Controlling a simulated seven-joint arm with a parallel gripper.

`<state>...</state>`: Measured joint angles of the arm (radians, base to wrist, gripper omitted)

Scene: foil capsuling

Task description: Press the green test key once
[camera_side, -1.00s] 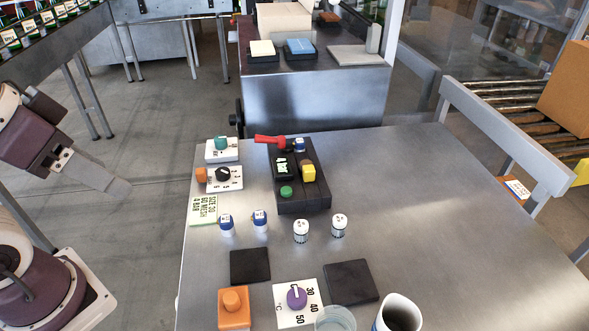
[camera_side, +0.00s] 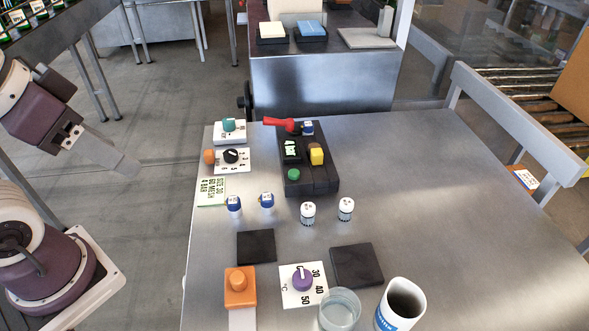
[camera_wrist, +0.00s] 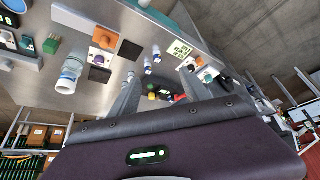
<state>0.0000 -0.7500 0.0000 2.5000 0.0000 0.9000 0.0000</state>
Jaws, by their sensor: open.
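The green key (camera_side: 293,174) is a small round button at the near left of a black block (camera_side: 318,187) on the steel table. The block also carries a small lit display, a yellow and brown key, and a red handle. My gripper (camera_side: 134,167) hangs in the air left of the table, well apart from the key. In the wrist view its two grey fingers are spread with nothing between them, and the black block shows small in the distance beyond them.
Blue-capped vials (camera_side: 234,205) and white-capped vials (camera_side: 308,213) stand in front of the block. A teal knob (camera_side: 228,125), a black dial (camera_side: 231,156) and a green label card (camera_side: 211,191) lie left. An orange button (camera_side: 239,284), purple dial (camera_side: 302,280), glass (camera_side: 340,310) and mug (camera_side: 401,304) are nearer. The right table is clear.

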